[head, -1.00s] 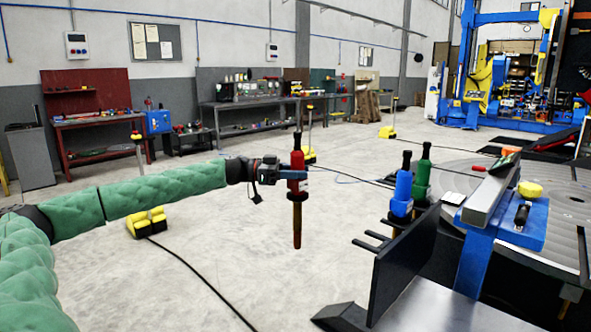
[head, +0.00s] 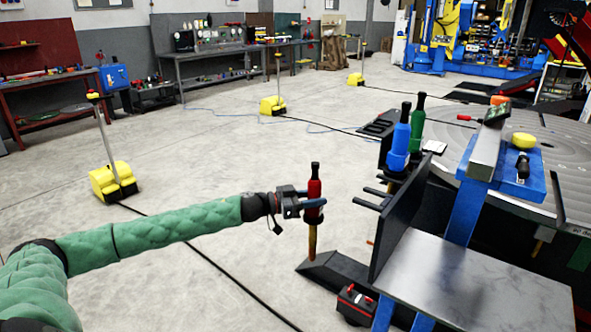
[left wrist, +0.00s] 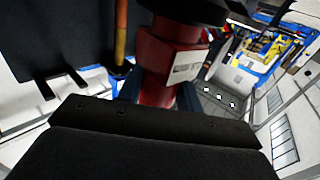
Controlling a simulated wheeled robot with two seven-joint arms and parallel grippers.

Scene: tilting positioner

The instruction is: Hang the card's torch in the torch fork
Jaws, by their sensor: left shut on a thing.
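My left gripper (head: 302,206) is shut on a red torch (head: 314,188) with a dark top and a brown nozzle pointing down. The torch hangs upright in the air, left of the fork's two dark prongs (head: 369,205) and apart from them. In the left wrist view the red torch (left wrist: 160,75) with a white label fills the middle; dark prongs (left wrist: 45,88) show at left. A blue torch (head: 399,142) and a green torch (head: 416,125) stand upright behind the prongs. I cannot make out a task card. My right gripper is not in view.
A dark upright plate (head: 402,225) and a grey metal table (head: 470,285) stand right of the torch. A blue stand (head: 510,172) carries a yellow piece (head: 523,140). A dark wedge-shaped foot (head: 335,268) lies below the torch. The floor at left is open, with a cable.

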